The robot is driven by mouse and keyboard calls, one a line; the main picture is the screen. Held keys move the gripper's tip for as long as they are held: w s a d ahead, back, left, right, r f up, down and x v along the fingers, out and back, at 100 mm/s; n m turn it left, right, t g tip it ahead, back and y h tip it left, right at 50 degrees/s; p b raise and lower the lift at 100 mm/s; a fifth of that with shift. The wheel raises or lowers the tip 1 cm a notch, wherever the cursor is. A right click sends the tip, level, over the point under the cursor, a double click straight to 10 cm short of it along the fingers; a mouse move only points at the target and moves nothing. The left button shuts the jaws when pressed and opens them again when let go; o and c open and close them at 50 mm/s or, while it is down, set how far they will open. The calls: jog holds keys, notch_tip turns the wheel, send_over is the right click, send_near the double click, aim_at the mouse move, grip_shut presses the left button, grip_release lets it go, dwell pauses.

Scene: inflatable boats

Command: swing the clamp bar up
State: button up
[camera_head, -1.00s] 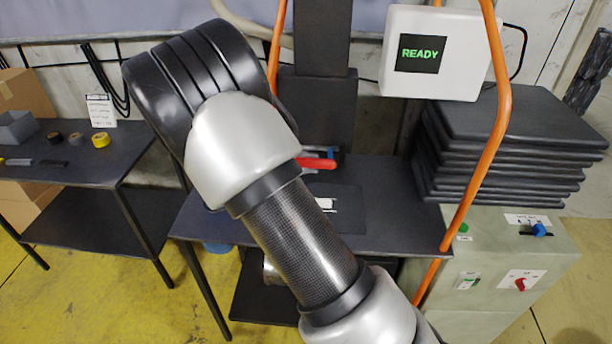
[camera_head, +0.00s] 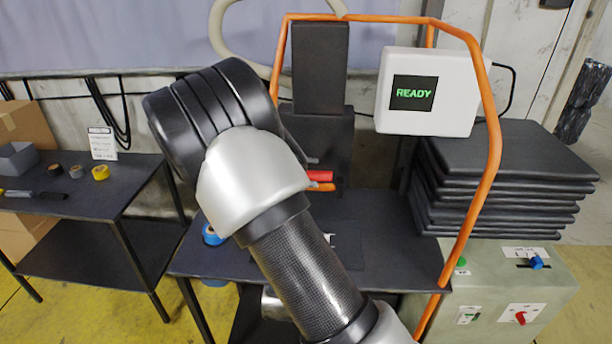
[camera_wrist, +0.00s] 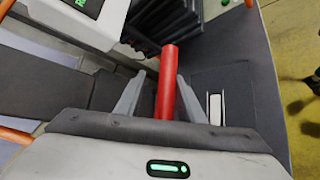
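The red clamp bar (camera_wrist: 166,84) runs lengthwise between the two grey fingers of my gripper (camera_wrist: 162,76) in the wrist view. A gap shows between the bar and the left finger; the right finger looks close to it or touching. The fingers stand apart, around the bar rather than closed on it. In the head view the red bar (camera_head: 319,175) shows as a short piece behind my wrist, above the table, with an orange part just under it. My arm hides most of the clamp.
The dark table (camera_head: 395,262) carries a dark panel with a white piece (camera_wrist: 216,108). A white READY box (camera_head: 432,92) and an orange tube frame (camera_head: 492,110) stand to the right, beside stacked black slabs (camera_head: 500,185). A side table (camera_head: 85,190) is at left.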

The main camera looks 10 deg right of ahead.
jog(key=shift+o, duration=0.5)
jog(key=shift+a, duration=0.1)
jog(key=shift+s+a, duration=0.15)
jog(key=shift+a, duration=0.1)
jog(key=b+v, duration=0.1)
jog(key=v, duration=1.5)
jog(key=shift+a+r, duration=0.3)
jog(key=shift+s+d, duration=0.1)
